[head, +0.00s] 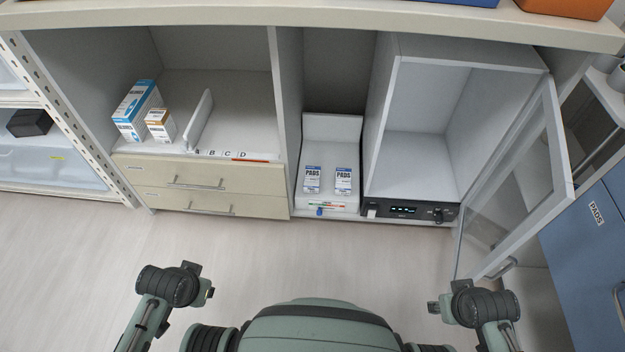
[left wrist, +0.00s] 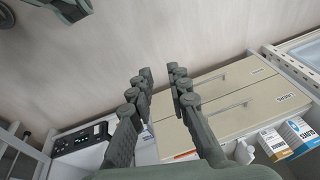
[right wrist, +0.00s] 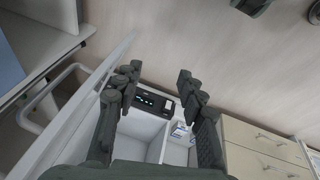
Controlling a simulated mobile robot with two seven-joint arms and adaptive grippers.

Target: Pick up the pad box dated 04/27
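Two small white-and-blue boxes marked PADS stand side by side on a white shelf (head: 328,130) in the narrow middle bay in the head view: a left pad box (head: 312,179) and a right pad box (head: 343,181). Their dates are too small to read. My left gripper (head: 207,281) is open and empty over the floor in front of the drawers; its spread fingers show in the left wrist view (left wrist: 160,80). My right gripper (head: 437,306) is open and empty in front of the cabinet; its spread fingers show in the right wrist view (right wrist: 158,75). Both are well apart from the boxes.
An open glass door (head: 512,190) juts out at the right beside a white cabinet with a black control panel (head: 410,210). A counter (head: 330,14) overhangs the bays. Blue-white (head: 137,108) and orange-white (head: 160,124) boxes stand at left above drawers (head: 200,185). The floor in front is clear.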

